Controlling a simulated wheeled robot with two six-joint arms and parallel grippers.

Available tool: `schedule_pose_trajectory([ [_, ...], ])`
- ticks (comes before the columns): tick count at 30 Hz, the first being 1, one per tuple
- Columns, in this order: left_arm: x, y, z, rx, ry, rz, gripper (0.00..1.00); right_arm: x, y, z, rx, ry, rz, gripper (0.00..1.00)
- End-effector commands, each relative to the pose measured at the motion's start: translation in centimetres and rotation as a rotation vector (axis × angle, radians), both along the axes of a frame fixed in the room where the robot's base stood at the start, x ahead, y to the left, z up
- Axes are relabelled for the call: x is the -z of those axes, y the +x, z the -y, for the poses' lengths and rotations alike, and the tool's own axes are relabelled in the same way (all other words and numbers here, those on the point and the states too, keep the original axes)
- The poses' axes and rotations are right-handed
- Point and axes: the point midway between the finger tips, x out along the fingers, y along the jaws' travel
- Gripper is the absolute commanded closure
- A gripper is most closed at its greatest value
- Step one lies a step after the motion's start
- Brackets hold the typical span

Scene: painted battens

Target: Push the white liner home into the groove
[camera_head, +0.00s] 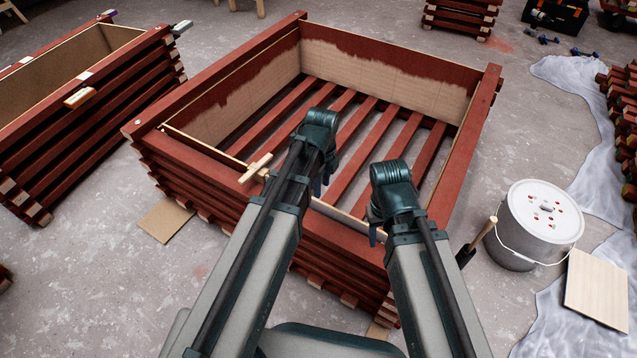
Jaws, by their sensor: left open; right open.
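The slatted red-brown crate (215,172) fills the middle of the view. A thin pale edge, which may be the white liner (200,146), runs along the inner side of its near rim and shows again right of my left arm (338,214). I cannot tell how deep it sits in the groove. My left gripper (322,186) is open above the crate's near side, pointing down. My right gripper (374,236) is open over the near rim, further right. Both look empty; their fingertips are partly hidden by my arms. My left forearm covers part of the near rim.
A small pale wooden piece (256,168) lies across the near rim beside my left arm. A second crate (100,115) stands at the left. A white-lidded bucket (510,240) and a pale board (597,290) are at the right. Bare floor lies front left.

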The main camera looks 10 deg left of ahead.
Motion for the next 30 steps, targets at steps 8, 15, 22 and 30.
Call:
schedule_pose_trajectory([
  [8,-0.69,-0.08,0.30,-0.002,0.000,0.001,0.54,-0.69,0.03,-0.02,-0.001,-0.001,0.001,0.50],
  [15,-0.66,-0.09,0.29,-0.002,0.000,0.001,0.54,-0.66,0.05,-0.02,-0.001,-0.001,0.001,0.50],
  [22,-0.66,-0.08,0.28,-0.002,0.000,0.001,0.54,-0.66,0.05,-0.02,-0.001,-0.001,0.001,0.50],
  [30,-0.67,-0.43,0.45,-0.028,0.001,-0.001,0.54,-0.68,-0.02,0.13,0.013,-0.008,-0.001,0.50],
])
